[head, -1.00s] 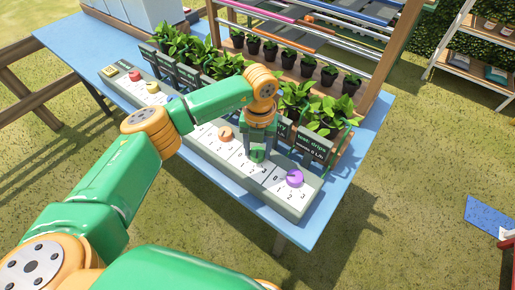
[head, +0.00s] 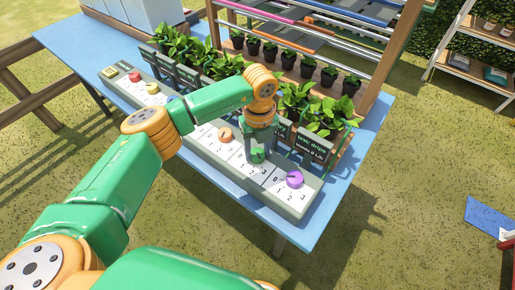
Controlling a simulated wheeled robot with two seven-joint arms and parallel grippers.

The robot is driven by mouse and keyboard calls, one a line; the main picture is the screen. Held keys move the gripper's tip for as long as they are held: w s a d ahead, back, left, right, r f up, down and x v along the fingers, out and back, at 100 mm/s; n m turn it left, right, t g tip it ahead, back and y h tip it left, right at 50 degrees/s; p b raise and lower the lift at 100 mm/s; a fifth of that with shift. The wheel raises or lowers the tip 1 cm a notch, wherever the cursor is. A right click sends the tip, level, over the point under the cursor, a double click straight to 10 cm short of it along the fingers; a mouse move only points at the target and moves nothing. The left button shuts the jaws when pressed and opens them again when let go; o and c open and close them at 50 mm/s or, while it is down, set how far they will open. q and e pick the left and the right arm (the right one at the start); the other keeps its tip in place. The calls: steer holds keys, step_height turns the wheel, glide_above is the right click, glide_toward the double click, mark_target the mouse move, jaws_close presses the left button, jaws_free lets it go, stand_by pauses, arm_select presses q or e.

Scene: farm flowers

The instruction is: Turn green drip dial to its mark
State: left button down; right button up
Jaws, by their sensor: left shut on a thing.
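The green drip dial (head: 257,155) sits on the long grey dial panel (head: 212,160), between the orange dial (head: 225,135) and the purple dial (head: 295,179). My left gripper (head: 257,149) points down from above and is shut on the green dial. The fingers and wrist cover part of the dial, so which number it points to cannot be told. Printed numbers show on the white plates beside the dials. My right gripper is not in view.
Red (head: 135,76) and yellow (head: 152,88) dials sit at the panel's left end. Potted plants and dark signs (head: 312,145) stand close behind the panel. A rack with several small pots rises behind them. The blue table edge (head: 325,230) is clear at the front right.

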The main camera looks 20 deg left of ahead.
mark_target(258, 153)
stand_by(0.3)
arm_select(q)
steer(key=shift+c, duration=1.4)
jaws_free()
step_height(258, 153, up, 7)
steer(key=shift+w+r+b, duration=0.1)
steer(key=shift+b, duration=0.55)
